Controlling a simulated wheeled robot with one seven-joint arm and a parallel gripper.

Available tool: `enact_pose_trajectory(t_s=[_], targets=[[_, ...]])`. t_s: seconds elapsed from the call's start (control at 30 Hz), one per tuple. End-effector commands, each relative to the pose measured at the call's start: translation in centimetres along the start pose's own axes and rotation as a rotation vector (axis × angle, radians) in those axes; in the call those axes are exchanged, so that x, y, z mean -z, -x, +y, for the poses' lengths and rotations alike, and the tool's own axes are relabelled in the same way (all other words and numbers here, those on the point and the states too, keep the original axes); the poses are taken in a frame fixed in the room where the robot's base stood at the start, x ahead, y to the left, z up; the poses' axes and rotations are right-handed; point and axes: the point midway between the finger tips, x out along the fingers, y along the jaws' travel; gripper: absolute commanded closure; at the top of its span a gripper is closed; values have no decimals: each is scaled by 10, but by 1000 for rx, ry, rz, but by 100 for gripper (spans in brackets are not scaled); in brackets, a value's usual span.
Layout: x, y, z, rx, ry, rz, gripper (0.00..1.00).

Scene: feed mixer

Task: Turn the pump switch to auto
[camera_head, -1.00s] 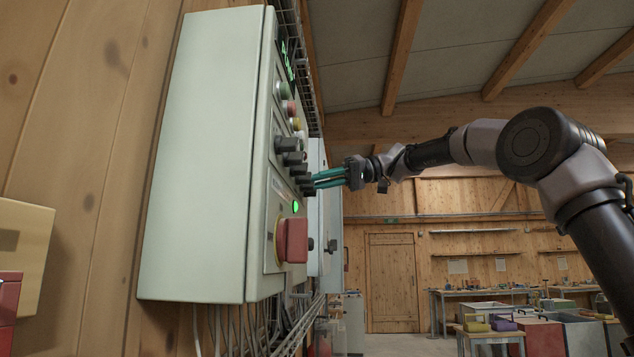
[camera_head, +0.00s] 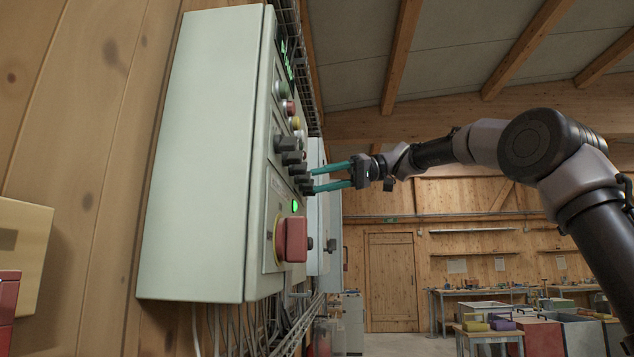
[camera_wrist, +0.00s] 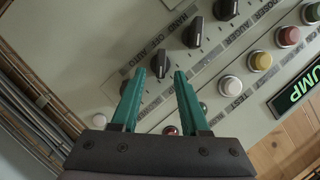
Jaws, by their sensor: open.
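The grey control cabinet (camera_head: 205,150) carries a row of black rotary knobs on its front face. In the wrist view one black knob (camera_wrist: 158,62) lies between the tips of my teal fingers, with a second knob (camera_wrist: 192,32) and a third (camera_wrist: 227,9) beyond it. Lettering beside them reads HAND OFF AUTO (camera_wrist: 163,36); which knob is the pump switch I cannot tell. My gripper (camera_head: 310,180) is open with its tips at the panel, one finger either side of the nearest knob (camera_head: 305,181). It also shows in the wrist view (camera_wrist: 160,76). It holds nothing.
Coloured push buttons (camera_wrist: 260,60) and a green PUMP display (camera_wrist: 298,91) are beside the knobs. Cables and conduits (camera_wrist: 35,100) run along the cabinet edge. Workbenches (camera_head: 490,315) stand far behind.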

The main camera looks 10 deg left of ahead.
Motion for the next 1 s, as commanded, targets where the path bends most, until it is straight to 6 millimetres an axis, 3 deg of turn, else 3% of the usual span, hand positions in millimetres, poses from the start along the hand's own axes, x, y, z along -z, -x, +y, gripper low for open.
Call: enact_pose_trajectory(t_s=[0.2,0.43,0.6,1.0], targets=[[0,46,1,-2,-1,5,55],[0,82,1,-1,0,3,55],[0,92,0,0,1,1,55],[0,92,0,0,0,1,55]])
